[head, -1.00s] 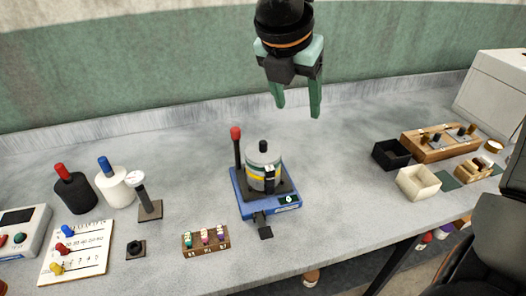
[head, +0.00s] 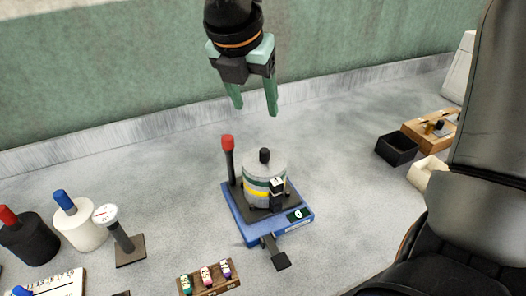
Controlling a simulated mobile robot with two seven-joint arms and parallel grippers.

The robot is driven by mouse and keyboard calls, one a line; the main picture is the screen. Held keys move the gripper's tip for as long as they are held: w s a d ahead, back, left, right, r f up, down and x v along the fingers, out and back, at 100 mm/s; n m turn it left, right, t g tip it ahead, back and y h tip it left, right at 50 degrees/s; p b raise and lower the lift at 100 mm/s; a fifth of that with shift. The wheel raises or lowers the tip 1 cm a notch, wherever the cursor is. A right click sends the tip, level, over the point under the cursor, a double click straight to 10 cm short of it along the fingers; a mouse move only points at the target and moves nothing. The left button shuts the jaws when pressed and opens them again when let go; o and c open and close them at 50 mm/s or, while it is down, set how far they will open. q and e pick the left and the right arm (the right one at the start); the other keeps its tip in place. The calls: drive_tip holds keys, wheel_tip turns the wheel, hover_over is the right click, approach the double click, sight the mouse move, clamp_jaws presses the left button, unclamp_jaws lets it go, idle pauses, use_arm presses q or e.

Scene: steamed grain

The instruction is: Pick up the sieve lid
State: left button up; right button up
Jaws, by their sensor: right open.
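The sieve stack is a grey cylinder with green and yellow bands (head: 260,191), standing on a blue shaker base (head: 245,226) in the middle of the head view. Its grey lid (head: 280,168) is on top, with a black knob (head: 264,155). My right gripper (head: 254,107) hangs above and behind the stack, slightly left of the knob in the picture. Its two green fingers are spread, point down and hold nothing. My left gripper does not show.
A red-topped black post (head: 228,158) stands on the base's left, close to the stack. A small rack of coloured vials (head: 209,279), a round-faced gauge (head: 119,235) and black and white bottles stand left. Black (head: 396,148) and cream boxes are right. The bench behind the stack is clear.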

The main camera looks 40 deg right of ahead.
wheel_tip(320, 180, down, 4)
drive_tip(key=b, duration=0.2)
hover_over(264, 151)
drive_tip(key=s+a, duration=0.1)
drive_tip(key=a, duration=0.2)
drive_tip(key=f, duration=0.3)
drive_tip(key=f+p, duration=0.1)
drive_tip(key=f, duration=0.2)
drive_tip(key=shift+s+d+f, duration=0.1)
drive_tip(key=shift+s+d, duration=0.05)
drive_tip(key=shift+d, duration=0.05)
drive_tip(key=x, duration=0.2)
drive_tip(key=p+x, duration=0.1)
drive_tip(key=x, duration=0.1)
drive_tip(key=shift+d+f, duration=0.15)
drive_tip(key=shift+d, duration=0.2)
drive_tip(key=shift+w+d+f, duration=0.1)
drive_tip(key=shift+w+f, duration=0.15)
drive_tip(key=shift+f, duration=0.15)
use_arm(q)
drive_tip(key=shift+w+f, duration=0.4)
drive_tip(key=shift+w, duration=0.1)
use_arm(e)
clamp_jaws()
